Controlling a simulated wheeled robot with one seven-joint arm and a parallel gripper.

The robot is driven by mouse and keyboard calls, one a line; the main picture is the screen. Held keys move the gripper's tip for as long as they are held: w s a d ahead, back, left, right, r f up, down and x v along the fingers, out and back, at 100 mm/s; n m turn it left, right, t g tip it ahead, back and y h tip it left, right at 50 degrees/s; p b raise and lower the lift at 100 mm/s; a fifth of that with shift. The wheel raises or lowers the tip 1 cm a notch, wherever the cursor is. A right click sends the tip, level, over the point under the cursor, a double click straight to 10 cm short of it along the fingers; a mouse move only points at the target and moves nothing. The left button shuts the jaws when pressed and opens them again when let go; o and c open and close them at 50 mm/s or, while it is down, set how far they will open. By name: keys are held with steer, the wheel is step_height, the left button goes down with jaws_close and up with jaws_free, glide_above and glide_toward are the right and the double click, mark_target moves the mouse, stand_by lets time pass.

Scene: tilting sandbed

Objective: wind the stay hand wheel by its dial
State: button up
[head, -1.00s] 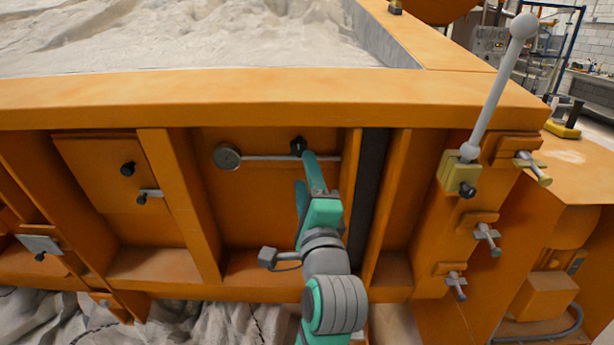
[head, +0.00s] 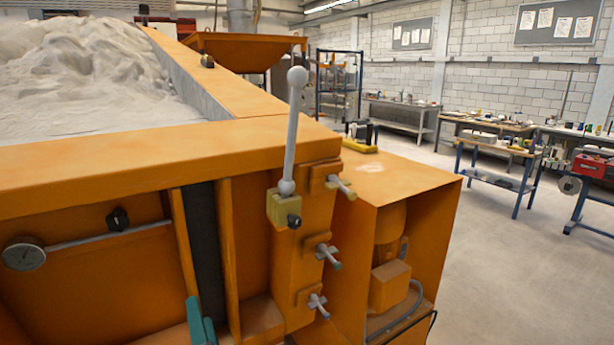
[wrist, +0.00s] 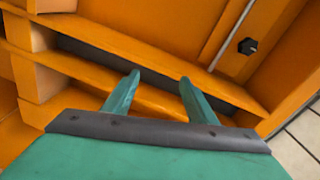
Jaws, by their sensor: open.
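A round grey dial (head: 24,254) sits at the left end of a thin grey rod (head: 90,238) on the orange side panel. A black knob (head: 118,219) sits just above the rod; it also shows in the wrist view (wrist: 247,46), upper right. I cannot tell which part is the stay hand wheel. My gripper (wrist: 160,78) is open and empty, its two teal fingers apart in front of a dark recess between orange ribs. It is away from the knob, touching neither knob nor dial. In the head view only a teal part of my gripper shows at the bottom edge.
A ball-topped lever (head: 291,130) stands on a yellow block (head: 283,209) at the frame's corner. Several T-handled clamps (head: 340,187) stick out right of it. Vertical orange ribs border the dark strip (head: 203,240). Open floor (head: 500,270) lies to the right, before workbenches.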

steer(key=s+d+f+n+h, duration=0.25)
steer(key=s+d+f, duration=0.35)
steer(key=d+f, duration=0.3)
steer(key=s+d+f+n+h, duration=0.25)
steer(key=s+d+f, duration=0.45)
steer(key=f, duration=0.5)
steer(key=s+d+f+n+h, duration=0.2)
steer(key=s, duration=1)
steer(key=s+d+f+n+g+h, duration=0.1)
steer(key=s+d+f+n+h, duration=0.1)
steer(key=s, duration=1)
steer(key=shift+d+f+n, duration=0.3)
steer(key=shift+d+f, duration=0.3)
steer(key=shift+d, duration=0.05)
